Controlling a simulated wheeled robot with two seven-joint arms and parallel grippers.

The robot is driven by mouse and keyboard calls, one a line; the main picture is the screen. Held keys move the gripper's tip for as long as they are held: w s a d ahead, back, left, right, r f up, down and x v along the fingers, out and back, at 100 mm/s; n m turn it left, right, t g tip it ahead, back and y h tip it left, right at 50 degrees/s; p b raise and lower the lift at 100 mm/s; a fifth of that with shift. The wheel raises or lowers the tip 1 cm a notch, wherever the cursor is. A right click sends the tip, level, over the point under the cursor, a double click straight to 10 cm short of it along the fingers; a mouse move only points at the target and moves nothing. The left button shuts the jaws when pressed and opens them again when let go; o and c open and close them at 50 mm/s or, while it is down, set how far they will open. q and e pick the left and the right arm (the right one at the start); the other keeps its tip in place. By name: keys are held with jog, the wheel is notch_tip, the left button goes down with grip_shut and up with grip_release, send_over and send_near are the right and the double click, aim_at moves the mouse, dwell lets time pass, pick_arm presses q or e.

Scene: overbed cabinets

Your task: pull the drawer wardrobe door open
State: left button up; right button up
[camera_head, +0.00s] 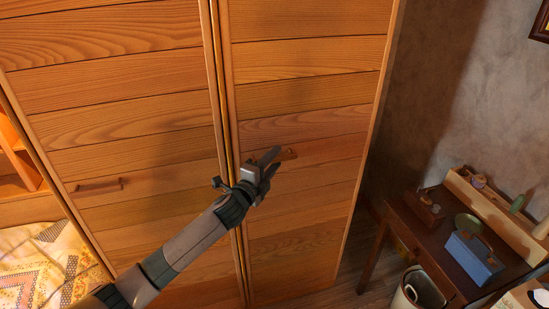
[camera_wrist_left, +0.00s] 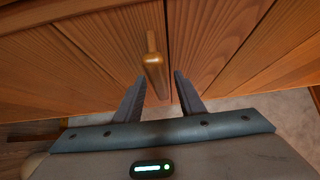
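The wooden wardrobe has two tall plank doors. The right door (camera_head: 305,110) carries a short bar handle (camera_head: 289,153), partly hidden by my left gripper. The left door (camera_head: 120,125) has a similar handle (camera_head: 99,185). My left gripper (camera_head: 274,162) is at the right door's handle. In the left wrist view its two fingers (camera_wrist_left: 159,82) are spread, and the near end of a handle (camera_wrist_left: 154,64) shows at the gap between the fingertips, closer to the left one. Whether a finger touches it is unclear. Both doors look shut. My right gripper is not in view.
A dark desk (camera_head: 430,240) with a blue box (camera_head: 474,258) and a wooden shelf stands to the right. A bin (camera_head: 418,290) is below it. A bed with a patterned cover (camera_head: 45,268) is at the lower left. Some floor is bare between wardrobe and desk.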

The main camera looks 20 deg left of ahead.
pick_arm(q)
jog(key=shift+w, duration=0.3)
grip_shut()
jog(key=shift+d, duration=0.1)
